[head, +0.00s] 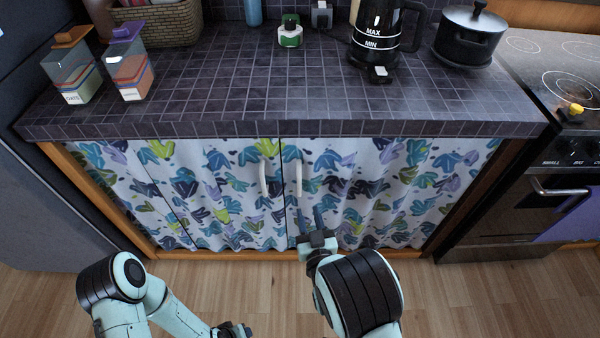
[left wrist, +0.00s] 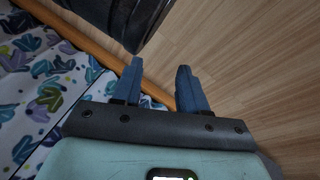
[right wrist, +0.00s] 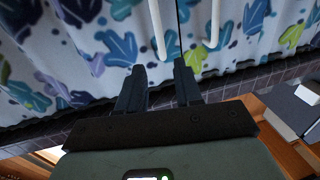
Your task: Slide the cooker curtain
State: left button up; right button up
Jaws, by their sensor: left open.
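The cooker curtain (head: 215,195) is white cloth with blue, green and purple leaf prints, hanging in two panels under the tiled counter. Two upright white handles, a left one (head: 263,178) and a right one (head: 299,178), flank the seam between the panels. My right gripper (head: 309,217) is open and empty, just below the right handle. In the right wrist view its open fingers (right wrist: 158,82) point at the curtain (right wrist: 85,50), and a white handle (right wrist: 158,30) lies beyond their gap. My left gripper (left wrist: 160,75) is open and empty over the wooden floor, low beside the curtain.
The counter (head: 230,85) above holds a black kettle (head: 378,40), a black pot (head: 468,35), two storage jars (head: 128,65) and a basket (head: 172,22). The stove (head: 530,190) stands at the right and a dark cabinet (head: 40,200) at the left. The floor in front is clear.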

aim_at(300, 182)
jog(key=w+b, duration=0.1)
jog(key=w, duration=0.2)
jog(key=w+a, duration=0.1)
jog(key=w, duration=0.3)
jog(key=w+a+b, duration=0.1)
jog(key=w, duration=0.3)
jog(key=shift+w+a+b, duration=0.15)
jog(key=shift+b, duration=0.15)
jog(key=shift+w+a, duration=0.1)
jog(key=shift+w, duration=0.4)
pick_arm(q)
jog(key=s+f+g, duration=0.2)
jog(key=s+f, duration=0.2)
jog(key=s, duration=0.2)
jog(key=shift+a+f, duration=0.35)
jog(key=shift+a, duration=0.05)
pick_arm(e)
grip_shut()
